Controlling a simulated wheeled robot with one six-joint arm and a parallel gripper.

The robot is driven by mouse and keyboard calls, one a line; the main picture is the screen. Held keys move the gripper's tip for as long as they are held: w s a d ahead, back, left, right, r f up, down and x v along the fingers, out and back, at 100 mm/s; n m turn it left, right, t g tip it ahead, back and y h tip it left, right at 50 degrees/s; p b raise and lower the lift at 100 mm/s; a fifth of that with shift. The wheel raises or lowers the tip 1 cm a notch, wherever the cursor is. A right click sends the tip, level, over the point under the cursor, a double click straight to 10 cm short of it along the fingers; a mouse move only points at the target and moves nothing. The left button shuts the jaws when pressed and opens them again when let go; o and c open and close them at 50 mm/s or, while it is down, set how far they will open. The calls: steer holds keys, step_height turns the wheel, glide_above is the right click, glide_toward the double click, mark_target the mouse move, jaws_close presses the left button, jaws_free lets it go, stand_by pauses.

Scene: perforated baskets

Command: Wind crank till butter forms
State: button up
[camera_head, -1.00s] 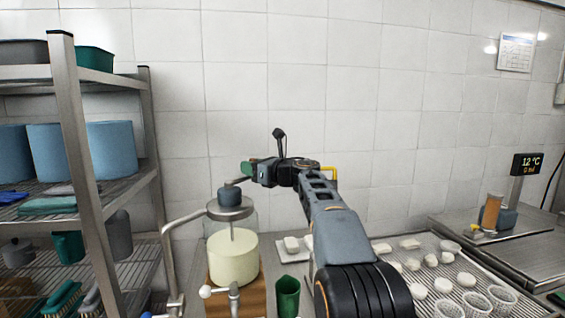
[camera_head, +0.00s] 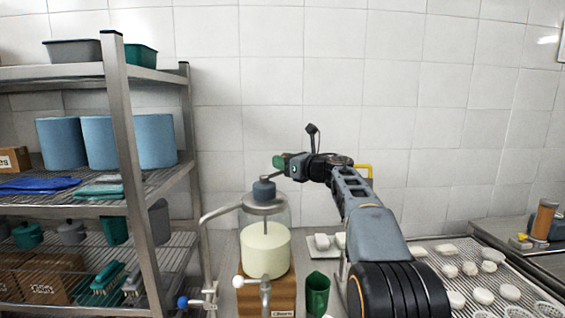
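The butter churn is a glass jar (camera_head: 265,250) of pale, cream-coloured liquid with a metal lid and a grey-blue cap (camera_head: 264,188), standing on a wooden block (camera_head: 284,291). A short crank arm leads from the cap up and right to a green knob (camera_head: 279,161). My gripper (camera_head: 290,165) is at the knob, above and right of the jar, and looks closed on it; the fingers are small and partly hidden. The contents look smooth and level; I see no clear lumps.
A green cup (camera_head: 317,292) stands right of the churn. A metal shelf rack (camera_head: 130,140) with blue tubs stands close at the left. A curved metal pipe (camera_head: 222,209) runs beside the jar. White pieces lie on a perforated tray (camera_head: 430,262) at the right.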

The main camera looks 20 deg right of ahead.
steer(key=o, duration=0.4)
steer(key=shift+b+v, duration=1.9)
steer(key=shift+v, duration=5)
steer(key=shift+r, duration=0.15)
